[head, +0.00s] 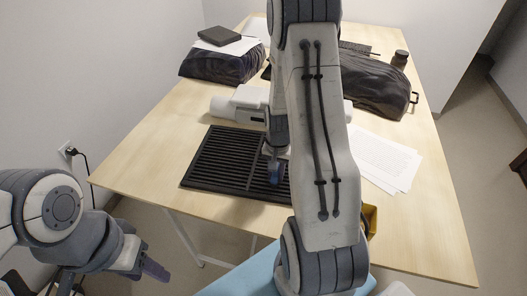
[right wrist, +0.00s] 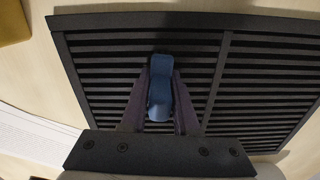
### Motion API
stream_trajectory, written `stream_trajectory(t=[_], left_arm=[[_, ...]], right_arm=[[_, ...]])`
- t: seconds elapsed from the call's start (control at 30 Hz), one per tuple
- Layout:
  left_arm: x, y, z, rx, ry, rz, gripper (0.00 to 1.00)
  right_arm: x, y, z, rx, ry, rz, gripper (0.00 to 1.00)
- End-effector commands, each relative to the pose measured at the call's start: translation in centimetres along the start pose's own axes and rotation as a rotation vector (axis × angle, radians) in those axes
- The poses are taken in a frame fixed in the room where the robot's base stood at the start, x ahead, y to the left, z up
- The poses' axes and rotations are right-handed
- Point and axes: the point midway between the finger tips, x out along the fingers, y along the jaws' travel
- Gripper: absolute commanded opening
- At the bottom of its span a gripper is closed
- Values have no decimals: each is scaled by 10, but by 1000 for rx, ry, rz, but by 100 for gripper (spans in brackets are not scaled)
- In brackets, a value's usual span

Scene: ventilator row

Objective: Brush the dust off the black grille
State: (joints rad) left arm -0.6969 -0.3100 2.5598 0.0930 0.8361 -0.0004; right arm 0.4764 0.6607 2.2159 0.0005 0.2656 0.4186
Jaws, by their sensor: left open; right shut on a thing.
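The black grille (head: 222,160) lies flat on the wooden table, near its front left. Its slats and middle bar also show in the right wrist view (right wrist: 265,75). My right gripper (right wrist: 160,100) is shut on the blue handle (right wrist: 161,82) of what looks like a brush, over the grille. Bristles are hidden, and I cannot tell whether they touch the slats. In the head view the blue part (head: 275,171) shows beside my right arm, which covers the grille's right side. My left gripper (head: 152,271) is open and empty, off the table's front left. I cannot make out dust.
A white device (head: 240,104) lies just behind the grille. White papers (head: 385,160) lie to the right. A yellow object (head: 371,218) is partly behind my arm. The table's right front is clear.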

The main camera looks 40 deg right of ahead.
Motion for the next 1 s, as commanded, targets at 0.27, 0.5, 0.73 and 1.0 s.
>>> stream_trajectory(t=[0.27, 0.5, 0.73, 1.0], left_arm=[[-10, 1, 0, 0, 0, 0, 50], [-31, 2, -2, 0, 0, 0, 50], [-49, 4, -3, 0, 0, 0, 50], [-67, 5, -4, 0, 0, 0, 50]], right_arm=[[-7, -7, 6, 6, -1, 0, 0], [-40, -12, 8, -3, 0, 0, 0], [-62, -12, 8, -3, 0, 0, 0], [-82, -12, 8, -2, 1, 0, 0]])
